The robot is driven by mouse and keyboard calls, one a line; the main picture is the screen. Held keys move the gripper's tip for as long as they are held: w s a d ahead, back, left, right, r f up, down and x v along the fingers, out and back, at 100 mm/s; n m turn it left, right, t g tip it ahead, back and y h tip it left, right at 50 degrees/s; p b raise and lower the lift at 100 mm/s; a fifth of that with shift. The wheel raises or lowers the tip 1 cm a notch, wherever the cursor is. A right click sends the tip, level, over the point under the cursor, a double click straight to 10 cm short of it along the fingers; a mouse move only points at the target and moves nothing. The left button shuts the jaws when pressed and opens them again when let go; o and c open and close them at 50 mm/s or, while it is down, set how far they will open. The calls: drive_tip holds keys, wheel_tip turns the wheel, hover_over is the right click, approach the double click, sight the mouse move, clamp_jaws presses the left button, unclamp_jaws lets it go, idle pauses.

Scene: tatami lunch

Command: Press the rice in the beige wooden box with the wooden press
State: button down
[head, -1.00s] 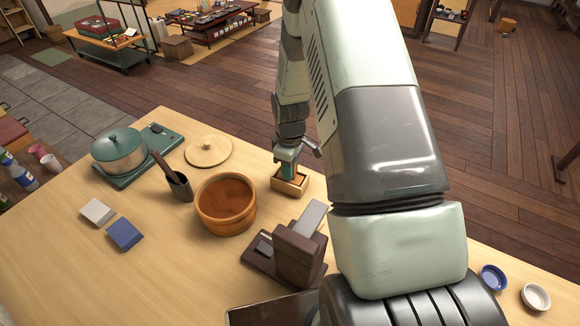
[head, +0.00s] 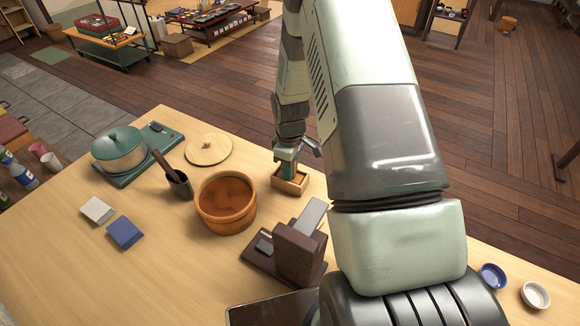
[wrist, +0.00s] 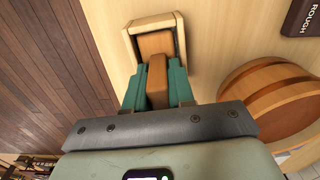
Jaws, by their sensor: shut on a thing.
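The beige wooden box (head: 290,186) stands on the table, and it also shows in the wrist view (wrist: 130,36). The wooden press (wrist: 157,76) is brown with an upright handle and a flat plate. My gripper (wrist: 157,88) is shut on the press's handle, its green fingers on either side. The press plate sits within the box's walls in the wrist view. The rice is hidden under it, and I cannot tell how deep the plate is. In the head view my gripper (head: 286,170) points down at the box and partly hides it.
A round wooden tub (head: 228,200) stands left of the box. A dark slicer-like stand (head: 290,250) is in front. A round lid (head: 208,149), a dark holder with a paddle (head: 180,184) and a pot (head: 119,150) are further left. The table's far edge lies close behind the box.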

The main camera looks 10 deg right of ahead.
drive_tip(key=shift+s, duration=0.15)
idle(0.5)
drive_tip(key=shift+r, duration=3.7)
drive_tip(key=shift+w, duration=0.2)
